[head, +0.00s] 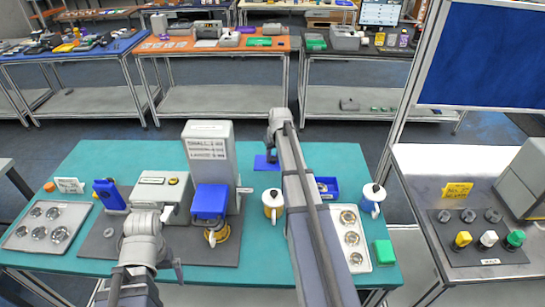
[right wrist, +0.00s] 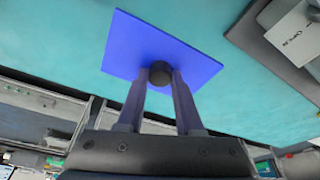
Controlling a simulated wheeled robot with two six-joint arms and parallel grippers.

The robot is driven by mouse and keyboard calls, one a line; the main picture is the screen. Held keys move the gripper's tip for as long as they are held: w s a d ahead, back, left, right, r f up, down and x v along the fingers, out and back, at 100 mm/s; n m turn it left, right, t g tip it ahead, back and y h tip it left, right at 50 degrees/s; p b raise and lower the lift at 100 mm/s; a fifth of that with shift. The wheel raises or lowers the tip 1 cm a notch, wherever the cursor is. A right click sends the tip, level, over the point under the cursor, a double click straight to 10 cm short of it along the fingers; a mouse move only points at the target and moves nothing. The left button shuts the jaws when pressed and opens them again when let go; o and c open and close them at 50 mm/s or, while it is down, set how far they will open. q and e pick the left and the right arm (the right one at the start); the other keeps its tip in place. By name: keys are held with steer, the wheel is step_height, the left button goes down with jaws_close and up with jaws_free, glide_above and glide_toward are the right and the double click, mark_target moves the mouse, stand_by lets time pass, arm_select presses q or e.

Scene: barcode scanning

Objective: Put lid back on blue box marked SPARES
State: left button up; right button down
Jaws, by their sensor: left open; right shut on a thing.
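A flat blue lid (right wrist: 168,48) with a round dark knob (right wrist: 160,74) is in the right wrist view. My right gripper (right wrist: 161,80) is shut on this knob. In the head view the lid (head: 265,162) shows near the far edge of the teal table, below my right gripper (head: 272,148). I cannot tell whether it touches the table. A small open blue box (head: 328,187) stands to the right of my right arm, which partly hides it; its marking is unreadable. My left gripper (head: 150,222) is over the left half of the table, open, away from box and lid.
A grey machine (head: 210,150) with a blue block (head: 209,202) stands left of the lid. White mugs (head: 272,203) (head: 372,197) flank the box area. A tray with round parts (head: 350,240) and a green block (head: 384,252) lie nearer. Teal surface around the lid is clear.

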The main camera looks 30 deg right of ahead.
steer(key=s+d+r+p, duration=0.1)
steer(key=s+d+p, duration=0.1)
steer(key=s+d, duration=1.1)
steer(key=shift+s+r, duration=0.4)
steer(key=shift+s, duration=0.55)
steer(key=shift+f, duration=0.2)
step_height(320, 180, down, 6)
steer(key=b, duration=0.6)
steer(key=shift+b, duration=0.3)
steer(key=shift+f, duration=0.15)
stand_by(0.5)
jaws_free()
stand_by(0.5)
